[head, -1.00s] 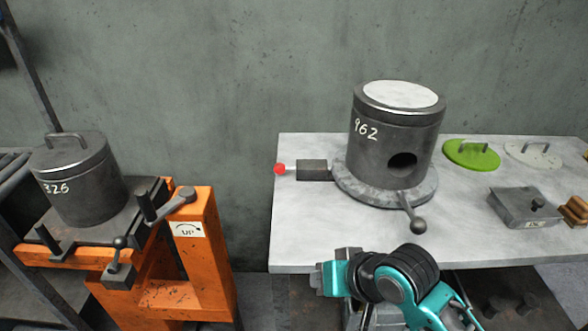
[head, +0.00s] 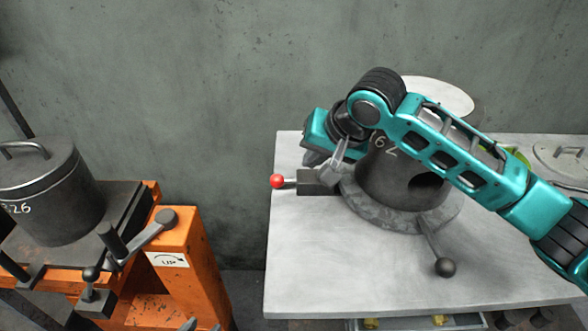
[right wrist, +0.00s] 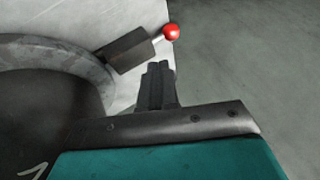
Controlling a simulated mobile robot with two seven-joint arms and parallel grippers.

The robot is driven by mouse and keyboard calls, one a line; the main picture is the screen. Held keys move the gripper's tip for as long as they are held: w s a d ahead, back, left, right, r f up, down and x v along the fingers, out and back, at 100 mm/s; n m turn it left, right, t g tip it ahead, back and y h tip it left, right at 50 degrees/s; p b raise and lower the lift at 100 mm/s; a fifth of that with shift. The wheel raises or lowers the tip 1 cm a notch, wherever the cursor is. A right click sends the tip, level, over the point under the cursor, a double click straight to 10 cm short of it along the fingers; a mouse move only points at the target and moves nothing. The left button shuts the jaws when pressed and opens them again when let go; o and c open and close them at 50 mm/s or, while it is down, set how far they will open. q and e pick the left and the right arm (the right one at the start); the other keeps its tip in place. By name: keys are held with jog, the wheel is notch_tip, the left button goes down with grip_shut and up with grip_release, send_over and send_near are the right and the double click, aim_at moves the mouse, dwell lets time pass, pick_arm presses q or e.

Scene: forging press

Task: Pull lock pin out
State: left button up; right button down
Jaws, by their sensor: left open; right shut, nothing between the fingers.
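The lock pin's red ball knob (head: 277,181) sits on a short light rod left of a dark block (head: 312,186). The block is beside the round base of the dark cylinder marked 962 (head: 405,180). The right wrist view also shows the red knob (right wrist: 171,32) and the block (right wrist: 130,50). My right gripper (head: 334,170) is over the block, to the right of the knob. Its fingers (right wrist: 157,66) are shut and empty, apart from the knob. My left gripper (head: 202,327) barely shows at the bottom edge, its tips apart.
A lever with a black ball (head: 445,267) sticks out from the cylinder's base. The light table (head: 330,280) is clear in front. An orange stand (head: 185,275) holds another lidded cylinder (head: 45,190) at the left. A grey lid (head: 562,163) lies at the right, partly behind my right arm.

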aim_at(287, 180)
jog(key=b+x, duration=0.1)
jog(key=x, duration=0.9)
pick_arm(q)
jog(key=shift+w+f, duration=0.2)
jog(key=shift+f, duration=0.3)
jog(key=shift+s+r, duration=0.1)
pick_arm(e)
jog(key=shift+a, duration=0.1)
